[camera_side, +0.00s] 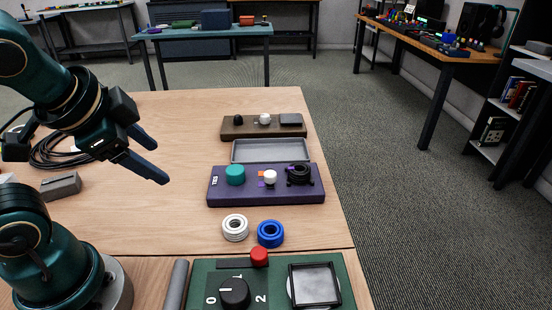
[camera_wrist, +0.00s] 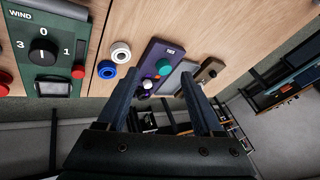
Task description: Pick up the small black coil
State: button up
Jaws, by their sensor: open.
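A small black coil (camera_side: 299,174) with a purple tie sits at the right end of the purple board (camera_side: 225,200) in the side view. A white coil (camera_side: 270,177) with orange and purple tabs and a teal coil (camera_side: 235,175) sit to its left on that board. My gripper (camera_side: 157,161) is open and empty, in the air above the table to the left of the board. In the wrist view the purple board (camera_wrist: 158,52) shows near the open fingers (camera_wrist: 158,72), and the left finger partly hides its lower end.
A white ring coil (camera_side: 235,228) and a blue ring coil (camera_side: 270,234) lie in front of the board. Behind it are a grey tray (camera_side: 270,151) and a brown board (camera_side: 285,131). A green dial panel (camera_side: 255,270) stands nearest. Black cable (camera_side: 62,150) and a grey block (camera_side: 61,185) lie left.

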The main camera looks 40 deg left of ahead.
jog(key=w+a+r+m+y, duration=0.3)
jog(key=w+a+m+y, duration=0.15)
jog(key=w+m, duration=0.4)
jog(key=m+t, duration=0.6)
jog(key=m, duration=1.1)
send_over(298, 173)
jog(key=s, duration=0.2)
notch_tip(298, 173, down, 8)
jog(key=shift+g, duration=0.3)
jog(key=f, duration=0.1)
jog(key=d+f, duration=0.1)
jog(key=f, duration=0.2)
jog(key=shift+s+d+f, duration=0.15)
jog(key=shift+s+d, duration=0.05)
jog(key=shift+d, duration=0.1)
jog(key=shift+f, duration=0.85)
notch_tip(298, 173, down, 2)
jog(key=shift+f, duration=0.2)
jog(key=shift+x, duration=1.15)
jog(key=shift+w+a+f, duration=0.1)
jog(key=shift+w+a, duration=0.1)
jog(key=shift+w, duration=0.1)
